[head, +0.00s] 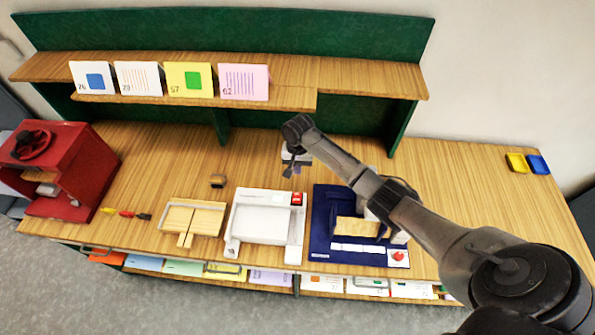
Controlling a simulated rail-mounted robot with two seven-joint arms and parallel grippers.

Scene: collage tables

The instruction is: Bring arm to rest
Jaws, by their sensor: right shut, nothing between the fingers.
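My right arm comes in from the lower right and reaches over the table in the head view. My right gripper (291,169) is at the end of it, pointing down above the middle of the wooden table (262,150). Its fingers look small and together, with nothing seen between them. It is behind the white machine with the red button and left of the dark blue machine. The arm covers part of the blue machine. My left gripper is not in this view.
A white machine (264,223) and a dark blue machine (319,236) stand at the front, beside a light wooden board (207,219). A red press (88,165) is at left. Cards stand on the shelf (290,99). Yellow (516,163) and blue (539,165) pads lie at right.

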